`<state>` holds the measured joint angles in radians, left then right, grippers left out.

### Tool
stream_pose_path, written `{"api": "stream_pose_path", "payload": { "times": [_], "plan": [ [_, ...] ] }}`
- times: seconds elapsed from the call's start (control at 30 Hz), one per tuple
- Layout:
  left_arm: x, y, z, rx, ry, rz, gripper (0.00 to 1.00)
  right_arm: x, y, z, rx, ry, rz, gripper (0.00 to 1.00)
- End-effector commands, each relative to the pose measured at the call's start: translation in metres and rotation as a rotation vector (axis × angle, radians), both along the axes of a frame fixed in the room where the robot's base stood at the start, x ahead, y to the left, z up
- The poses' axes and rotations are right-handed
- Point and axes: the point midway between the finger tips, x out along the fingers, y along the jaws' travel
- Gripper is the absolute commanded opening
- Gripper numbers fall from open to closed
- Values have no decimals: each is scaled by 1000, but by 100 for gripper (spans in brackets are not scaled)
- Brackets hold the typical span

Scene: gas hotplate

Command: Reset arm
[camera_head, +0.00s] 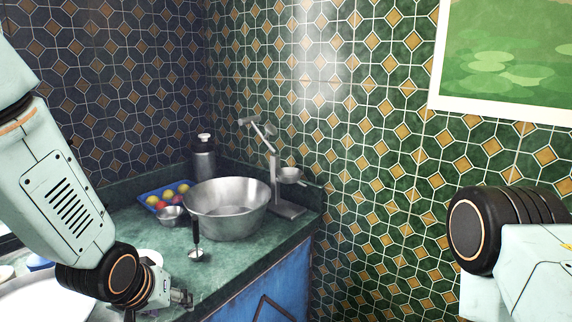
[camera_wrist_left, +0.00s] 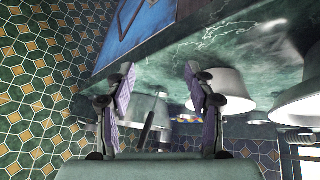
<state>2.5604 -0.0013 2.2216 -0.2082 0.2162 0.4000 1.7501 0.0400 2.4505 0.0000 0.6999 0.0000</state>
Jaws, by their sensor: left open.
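My left gripper (camera_head: 178,298) is over the front left of the green counter in the head view, and its fingers are hard to make out there. In the left wrist view the left gripper (camera_wrist_left: 162,95) is open, with its two padded fingers apart. A dark-handled utensil (camera_wrist_left: 148,128) shows between and beyond the fingers, and nothing is seen gripped. My right arm (camera_head: 510,240) comes in at the right edge of the head view. The right gripper is out of frame.
A large metal bowl (camera_head: 228,212), a small metal bowl (camera_head: 172,215), a blue tray (camera_head: 150,199) with colourful balls, a grey bottle (camera_head: 204,160) and a metal stand (camera_head: 276,180) are at the counter's back. A dark-handled ladle (camera_head: 196,240) is in front of the large bowl. A tiled wall (camera_head: 370,200) rises behind.

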Motion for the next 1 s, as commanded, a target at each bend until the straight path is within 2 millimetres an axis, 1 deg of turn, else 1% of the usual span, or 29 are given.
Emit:
{"api": "stream_pose_path", "payload": {
  "times": [0.03, 0.1, 0.17, 0.2, 0.27, 0.3, 0.37, 0.4, 0.47, 0.5, 0.6, 0.7, 0.83, 1.0],
  "plan": [
    [-18, -1, -32, 15, 22, -43, 54, 0, 0, -1, 0, 0, 0, 40],
    [-40, -1, -65, 40, 36, -91, 54, 0, 0, -1, 0, 0, 0, 40],
    [-61, 0, -91, 62, 57, -124, 54, 0, 0, -1, 0, -1, 0, 40],
    [-77, 1, -107, 75, 75, -140, 54, 0, 0, -2, 0, -1, 0, 40],
    [-102, 4, -131, 91, 113, -156, 54, 0, 0, -2, 0, -1, 0, 40],
    [-122, 6, -146, 99, 144, -162, 54, 0, 0, -2, 0, -1, 0, 40],
    [-152, 8, -167, 105, 201, -161, 54, 0, 0, -2, 0, 0, 0, 40],
    [-174, 10, -180, 104, 246, -153, 54, 0, 0, -2, 0, 0, 0, 40],
    [-206, 11, -196, 99, 317, -143, 54, 0, 0, -3, 0, 0, 0, 40],
    [-226, 12, -205, 96, 364, -140, 54, 0, 0, -3, 0, 0, 0, 40],
    [-268, 12, -222, 86, 461, -140, 54, 0, 0, -3, 0, 0, 0, 40],
    [-292, 12, -232, 82, 516, -141, 54, 0, 0, -3, 0, 0, 0, 40],
    [-305, 12, -236, 79, 545, -142, 54, 0, 0, -3, 0, -1, 0, 40],
    [-305, 12, -236, 79, 546, -142, 54, 0, 0, -3, 0, 0, 0, 40]
  ]
}}
